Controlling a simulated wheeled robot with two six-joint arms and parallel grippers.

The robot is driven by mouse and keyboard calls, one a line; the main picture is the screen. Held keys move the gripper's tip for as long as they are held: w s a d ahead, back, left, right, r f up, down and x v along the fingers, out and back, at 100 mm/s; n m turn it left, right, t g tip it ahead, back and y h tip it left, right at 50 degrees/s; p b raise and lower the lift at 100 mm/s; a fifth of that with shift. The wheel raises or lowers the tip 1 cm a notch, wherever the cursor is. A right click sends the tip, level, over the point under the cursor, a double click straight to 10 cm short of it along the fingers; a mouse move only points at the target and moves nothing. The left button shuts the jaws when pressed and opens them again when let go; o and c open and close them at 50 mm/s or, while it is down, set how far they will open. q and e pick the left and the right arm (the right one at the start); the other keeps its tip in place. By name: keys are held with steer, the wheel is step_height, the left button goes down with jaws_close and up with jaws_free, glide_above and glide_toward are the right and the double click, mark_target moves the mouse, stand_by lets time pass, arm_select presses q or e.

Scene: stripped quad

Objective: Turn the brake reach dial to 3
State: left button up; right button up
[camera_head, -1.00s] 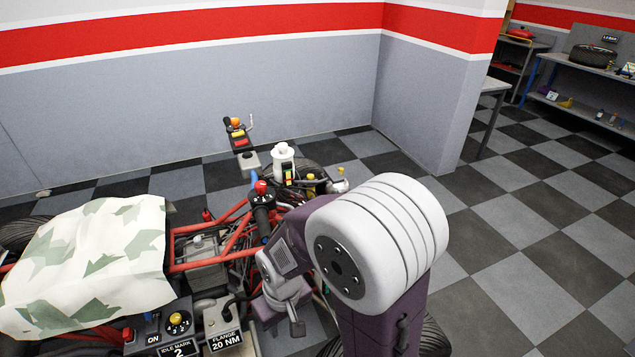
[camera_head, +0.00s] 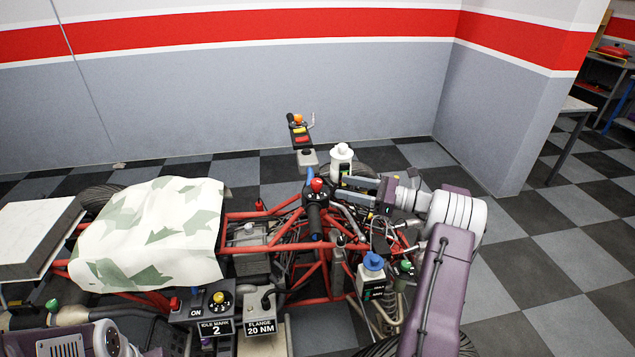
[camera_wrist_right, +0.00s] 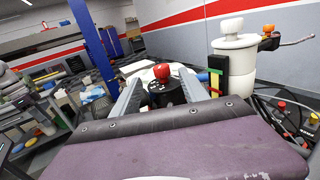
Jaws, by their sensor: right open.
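A red knob (camera_head: 317,185) sits on a black base at the top of the black grip on the quad's red frame; I take it for the brake reach dial. Any numbers by it are too small to read now. My right gripper (camera_head: 347,190) comes in from the right, open, with its fingers pointing left at the knob. In the right wrist view the red knob (camera_wrist_right: 161,73) shows between the two open fingers, near their tips; I cannot tell whether they touch it. Part of my left arm shows at the bottom left, without its fingers.
A white-capped bottle (camera_head: 341,160) stands just behind my right fingers. A lever post with an orange knob (camera_head: 298,119) rises behind. A blue-capped container (camera_head: 373,262) is in front. A yellow dial (camera_head: 218,298) sits above the "IDLE MARK 2" plate (camera_head: 216,328). A camouflage cover (camera_head: 150,232) lies left.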

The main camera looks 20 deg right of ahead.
mark_target(317, 181)
steer(key=shift+w+a, duration=0.15)
steer(key=shift+a, duration=0.05)
steer(key=p+x, duration=0.1)
steer(key=x, duration=0.8)
steer(key=shift+w+d+f, duration=0.1)
steer(key=shift+c, duration=0.3)
jaws_close()
